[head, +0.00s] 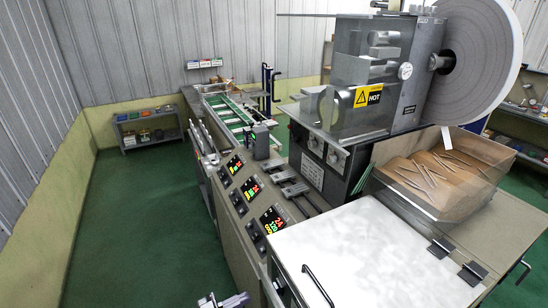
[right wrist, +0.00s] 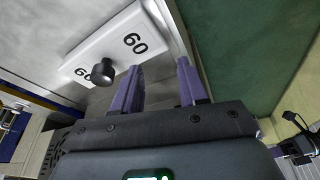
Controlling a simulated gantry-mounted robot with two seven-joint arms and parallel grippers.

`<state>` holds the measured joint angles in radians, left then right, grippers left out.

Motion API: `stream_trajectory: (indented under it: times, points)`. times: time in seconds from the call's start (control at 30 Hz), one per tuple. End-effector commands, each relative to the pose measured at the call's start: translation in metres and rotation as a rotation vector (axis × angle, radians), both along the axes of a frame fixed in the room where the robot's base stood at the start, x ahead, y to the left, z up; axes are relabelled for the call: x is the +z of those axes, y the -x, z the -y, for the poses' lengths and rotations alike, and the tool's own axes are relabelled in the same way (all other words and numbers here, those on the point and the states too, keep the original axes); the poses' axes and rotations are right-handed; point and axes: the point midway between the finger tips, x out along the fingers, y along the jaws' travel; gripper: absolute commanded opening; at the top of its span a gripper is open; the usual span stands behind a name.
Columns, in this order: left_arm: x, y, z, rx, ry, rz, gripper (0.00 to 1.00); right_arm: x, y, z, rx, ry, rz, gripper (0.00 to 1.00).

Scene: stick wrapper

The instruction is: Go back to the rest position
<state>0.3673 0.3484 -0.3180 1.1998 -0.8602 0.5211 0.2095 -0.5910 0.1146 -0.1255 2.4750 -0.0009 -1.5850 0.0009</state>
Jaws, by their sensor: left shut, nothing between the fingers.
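My left gripper (head: 224,300) shows only partly at the bottom edge of the head view, in front of the machine's near side. It is shut and holds nothing. It hangs over the green floor, apart from the panels. My right gripper (right wrist: 161,68) shows in the right wrist view with its two purple fingers spread apart. Nothing shows between them. A white plate marked 60 with a black knob (right wrist: 103,72) is just left of these fingers; I cannot tell whether they touch it. The right gripper is not visible in the head view.
The wrapping machine (head: 245,215) with lit displays fills the centre. A clear bin of sticks (head: 428,180) and a large paper roll (head: 470,60) are at the right. A white lid (head: 370,255) lies in front. The green floor (head: 130,220) at left is clear.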

Motion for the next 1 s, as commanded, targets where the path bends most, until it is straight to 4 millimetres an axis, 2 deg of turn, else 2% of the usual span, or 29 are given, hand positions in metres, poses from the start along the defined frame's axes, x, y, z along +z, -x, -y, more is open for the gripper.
stream_trajectory:
  times: [0.03, 0.17, 0.2, 0.4, 0.5, 0.57, 0.67, 0.77, 1.0]
  points:
    - [-0.032, 0.019, 0.003, -0.003, 0.001, -0.055, 0.00, -0.001, -0.001, 0.000, -0.001, -0.001, 0.007, 0.43]
    - [-0.073, 0.056, 0.010, -0.004, 0.022, -0.140, 0.00, 0.001, -0.006, 0.001, -0.002, -0.001, 0.018, 0.43]
    - [-0.083, 0.070, 0.015, -0.008, 0.033, -0.162, 0.00, 0.000, -0.005, 0.001, -0.003, 0.001, 0.016, 0.43]
    - [-0.105, 0.138, 0.042, 0.033, 0.061, -0.218, 0.00, 0.000, -0.005, 0.002, -0.003, 0.002, 0.017, 0.43]
    - [-0.111, 0.165, 0.052, 0.119, -0.013, -0.255, 0.00, 0.001, -0.006, 0.003, -0.002, 0.005, 0.018, 0.43]
    - [-0.113, 0.177, 0.052, 0.196, -0.092, -0.289, 0.00, 0.001, -0.006, 0.003, -0.001, 0.007, 0.019, 0.43]
    - [-0.111, 0.188, 0.036, 0.337, -0.232, -0.358, 0.00, 0.001, -0.006, 0.004, 0.002, 0.011, 0.020, 0.43]
    - [-0.103, 0.197, 0.008, 0.473, -0.364, -0.447, 0.00, 0.001, -0.006, 0.005, 0.003, 0.012, 0.020, 0.43]
    - [-0.065, 0.227, -0.071, 0.736, -0.610, -0.719, 0.00, 0.001, -0.006, 0.004, 0.002, 0.012, 0.021, 0.43]
